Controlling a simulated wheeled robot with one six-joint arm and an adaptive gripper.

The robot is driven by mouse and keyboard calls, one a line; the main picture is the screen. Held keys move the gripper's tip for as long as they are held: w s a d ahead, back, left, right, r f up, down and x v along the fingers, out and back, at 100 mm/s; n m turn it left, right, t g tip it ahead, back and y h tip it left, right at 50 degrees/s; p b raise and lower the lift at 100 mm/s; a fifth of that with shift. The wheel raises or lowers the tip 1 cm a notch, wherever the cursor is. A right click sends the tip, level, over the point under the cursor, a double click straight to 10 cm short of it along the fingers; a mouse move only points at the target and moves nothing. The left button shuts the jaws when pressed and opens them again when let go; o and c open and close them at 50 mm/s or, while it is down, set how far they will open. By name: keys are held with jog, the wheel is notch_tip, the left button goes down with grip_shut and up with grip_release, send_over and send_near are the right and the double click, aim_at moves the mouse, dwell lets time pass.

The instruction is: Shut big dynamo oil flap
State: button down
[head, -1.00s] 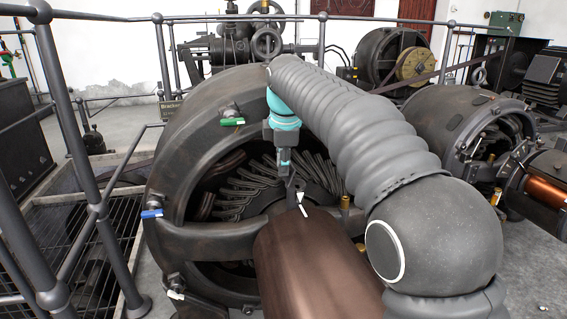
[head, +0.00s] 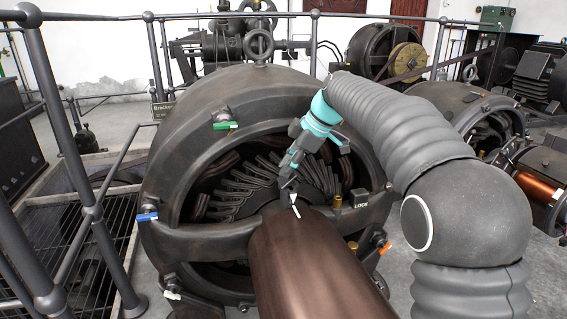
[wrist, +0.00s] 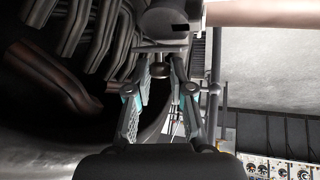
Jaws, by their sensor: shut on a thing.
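The big dynamo (head: 205,110) fills the middle of the head view, a dark ring housing with curved windings inside. Its brown shaft cylinder (head: 310,265) comes towards me. My gripper (head: 287,178) is at the hub end of this cylinder, inside the ring, with its wrist leaning up to the right. In the wrist view my gripper (wrist: 160,75) has its fingertips closed around a small dark knob below a flat plate, which I take as the oil flap (wrist: 160,48). The flap's exact angle is hard to tell. A white pointer mark (head: 295,205) sits just below the fingertips.
A green-handled valve (head: 226,126), a blue-handled one (head: 148,217) and an orange-handled one (head: 384,248) sit on the ring. A LOCK block (head: 360,198) and a brass cup (head: 337,202) stand right of the gripper. A railing (head: 92,190) runs at left.

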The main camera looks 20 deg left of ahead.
jog(key=shift+w+d+f+g+y, duration=0.2)
jog(key=shift+w+d+g+y, duration=0.2)
jog(key=shift+y, duration=0.4)
jog(key=c, duration=1)
grip_release()
jog(key=v, duration=1.2)
jog(key=shift+d, duration=0.1)
jog(key=shift+f, duration=0.1)
